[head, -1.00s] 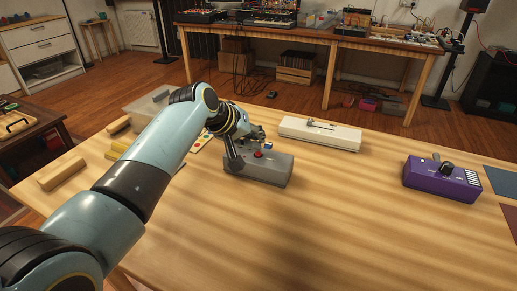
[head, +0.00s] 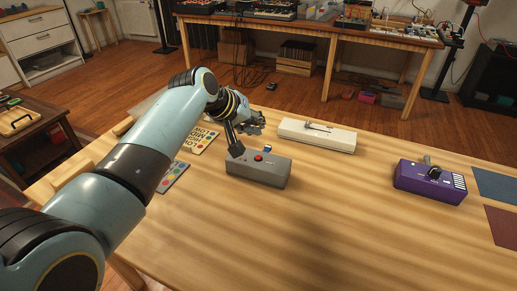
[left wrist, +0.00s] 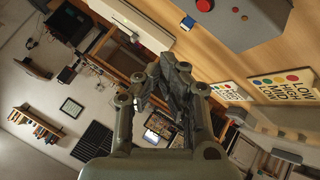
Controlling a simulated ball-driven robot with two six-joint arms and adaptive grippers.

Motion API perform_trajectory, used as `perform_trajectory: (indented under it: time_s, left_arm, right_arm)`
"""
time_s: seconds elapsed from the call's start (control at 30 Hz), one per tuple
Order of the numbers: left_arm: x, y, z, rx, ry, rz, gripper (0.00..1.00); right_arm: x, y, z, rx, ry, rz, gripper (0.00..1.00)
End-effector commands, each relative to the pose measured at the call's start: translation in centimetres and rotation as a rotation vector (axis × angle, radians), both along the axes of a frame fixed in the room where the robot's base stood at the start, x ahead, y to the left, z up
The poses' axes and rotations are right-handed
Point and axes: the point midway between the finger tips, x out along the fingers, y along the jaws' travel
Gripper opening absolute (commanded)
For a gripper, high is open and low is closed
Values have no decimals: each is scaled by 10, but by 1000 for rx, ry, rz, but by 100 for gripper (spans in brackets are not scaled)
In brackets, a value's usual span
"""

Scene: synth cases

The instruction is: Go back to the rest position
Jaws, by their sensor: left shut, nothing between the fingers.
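My left gripper (head: 250,122) is shut and empty, above and behind the grey case (head: 255,172) in the head view. The grey case has a red button and a small blue part at its back right; a dark upright piece at its left end touches or overlaps my wrist in the picture. In the left wrist view my gripper (left wrist: 172,85) is seen from behind, its fingers close together, with the grey case (left wrist: 225,22) at the upper right, apart from the fingers. My right gripper is not in view.
A white case (head: 335,141) with a lever lies behind, and a purple case (head: 428,184) with a dark knob is at the right. Printed cards (head: 203,138) lie left of the grey case, partly behind my arm. The front middle of the table (head: 330,235) is clear.

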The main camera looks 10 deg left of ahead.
Motion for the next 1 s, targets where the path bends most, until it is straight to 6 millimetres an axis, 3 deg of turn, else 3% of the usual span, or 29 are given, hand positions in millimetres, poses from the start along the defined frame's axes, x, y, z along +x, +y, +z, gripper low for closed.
perform_trajectory:
  time_s: [0.37, 0.47, 0.57, 0.7, 0.8, 1.0]
  left_arm:
    - [-1, 1, -2, 1, 2, 1, 0]
    - [-14, 7, -10, 25, 12, -5, 0]
    - [-54, 26, -26, 91, 44, -24, 0]
    - [-150, 66, -45, 250, 118, -75, 0]
    - [-211, 87, -43, 347, 168, -109, 0]
    - [-292, 111, -28, 473, 237, -158, 0]
  right_arm:
    - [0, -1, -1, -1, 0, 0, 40]
    - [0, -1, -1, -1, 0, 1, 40]
    - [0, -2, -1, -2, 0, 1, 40]
    - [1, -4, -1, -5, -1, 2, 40]
    - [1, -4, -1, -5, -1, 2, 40]
    - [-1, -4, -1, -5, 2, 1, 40]
